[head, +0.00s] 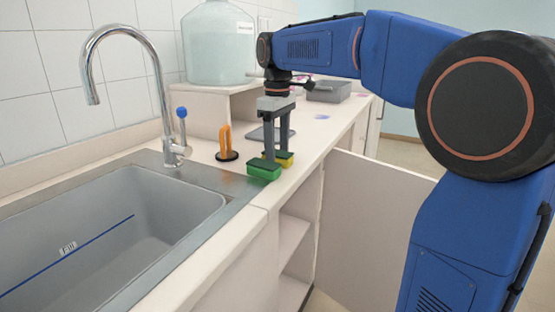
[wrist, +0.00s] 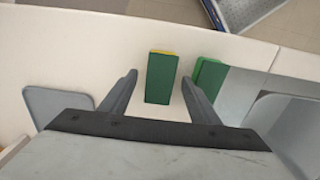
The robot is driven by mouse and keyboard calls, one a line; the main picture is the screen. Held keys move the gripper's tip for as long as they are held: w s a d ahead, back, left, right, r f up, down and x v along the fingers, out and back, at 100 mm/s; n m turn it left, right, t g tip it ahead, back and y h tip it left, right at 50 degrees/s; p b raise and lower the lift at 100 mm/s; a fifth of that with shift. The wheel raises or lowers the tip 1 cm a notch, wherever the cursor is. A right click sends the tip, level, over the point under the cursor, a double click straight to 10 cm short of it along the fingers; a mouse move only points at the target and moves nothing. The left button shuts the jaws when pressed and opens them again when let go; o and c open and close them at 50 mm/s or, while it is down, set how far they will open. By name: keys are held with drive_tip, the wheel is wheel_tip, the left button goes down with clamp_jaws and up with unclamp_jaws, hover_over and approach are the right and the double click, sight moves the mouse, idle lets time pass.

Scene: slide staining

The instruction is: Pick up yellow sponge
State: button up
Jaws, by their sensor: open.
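The yellow sponge (head: 286,161) lies on the counter by the sink's far right corner. It has a green top and yellow lower part. In the wrist view its green top (wrist: 161,80) lies between the two fingers, with a yellow strip at its far edge. My gripper (head: 277,152) is open and points down over it, with gaps at both sides. The gripper also shows in the wrist view (wrist: 168,79). Whether the fingertips reach down beside the sponge is hard to tell.
A green sponge (head: 264,171) lies close by, just outside one finger; it also shows in the wrist view (wrist: 210,75). An orange item on a black base (head: 226,156), a tap (head: 166,110) and a sink (head: 130,215) are near. A large jug (head: 218,50) stands behind.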

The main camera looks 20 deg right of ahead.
sight(278, 153)
drive_tip(key=c, duration=1.2)
drive_tip(key=shift+r, duration=0.1)
wheel_tip(278, 153, up, 10)
drive_tip(key=o, duration=0.4)
drive_tip(key=shift+c, duration=1.3)
drive_tip(key=shift+s, duration=0.1)
